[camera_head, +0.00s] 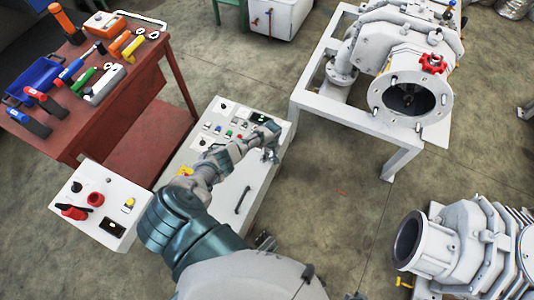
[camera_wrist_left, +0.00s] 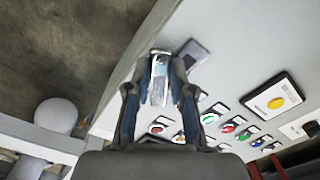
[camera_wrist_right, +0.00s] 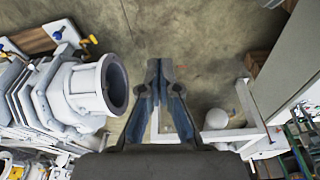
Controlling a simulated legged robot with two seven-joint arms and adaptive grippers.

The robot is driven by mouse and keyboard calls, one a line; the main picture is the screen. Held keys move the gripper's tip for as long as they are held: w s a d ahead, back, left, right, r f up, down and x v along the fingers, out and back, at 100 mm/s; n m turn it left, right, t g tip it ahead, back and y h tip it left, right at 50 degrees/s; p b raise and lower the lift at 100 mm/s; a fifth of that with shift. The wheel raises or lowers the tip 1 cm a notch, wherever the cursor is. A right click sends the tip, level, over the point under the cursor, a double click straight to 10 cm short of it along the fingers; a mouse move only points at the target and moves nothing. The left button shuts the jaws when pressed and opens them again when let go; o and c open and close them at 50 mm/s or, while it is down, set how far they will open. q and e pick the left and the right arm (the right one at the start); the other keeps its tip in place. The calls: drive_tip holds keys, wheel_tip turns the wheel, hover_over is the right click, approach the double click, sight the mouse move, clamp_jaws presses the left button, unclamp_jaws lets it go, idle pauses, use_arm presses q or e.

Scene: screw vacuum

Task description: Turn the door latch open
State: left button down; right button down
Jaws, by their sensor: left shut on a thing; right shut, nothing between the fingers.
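The white control cabinet (camera_head: 205,180) stands in the middle of the head view, with buttons on its sloped top and a dark handle on its front. My left gripper (camera_head: 270,140) is at the top right corner of the panel. In the left wrist view my left gripper (camera_wrist_left: 160,62) is shut on a shiny metal latch (camera_wrist_left: 159,82) near the cabinet's edge. The fingers hide part of the latch. My right gripper (camera_wrist_right: 161,66) is shut and empty above the bare floor in the right wrist view.
A red table (camera_head: 135,125) with tools is at the left. A small white box with red knobs (camera_head: 95,215) stands before it. A white pump on a frame (camera_head: 300,95) is at the upper right. Another pump (camera_head: 450,240) is at the lower right. Floor between is clear.

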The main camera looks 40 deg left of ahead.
use_arm(q)
drive_tip(key=n, duration=0.1)
drive_tip(key=w+n, duration=0.1)
drive_tip(key=shift+d+n, duration=0.4)
drive_tip(key=shift+w+n, duration=0.35)
drive_tip(key=shift+n, duration=0.55)
drive_tip(key=shift+w+d+n, duration=0.15)
drive_tip(key=shift+w+n, duration=0.2)
drive_tip(key=shift+n, duration=0.55)
drive_tip(key=w+n, duration=0.1)
drive_tip(key=n, duration=0.1)
drive_tip(key=w+n+b, duration=0.1)
drive_tip(key=n, duration=0.1)
drive_tip(key=shift+w+a+n, duration=0.1)
drive_tip(key=shift+a+n, duration=0.1)
drive_tip(key=shift+n, duration=0.2)
use_arm(e)
drive_tip(key=shift+v, duration=1.15)
use_arm(q)
drive_tip(key=shift+r, duration=0.1)
use_arm(e)
drive_tip(key=shift+s+d, duration=0.15)
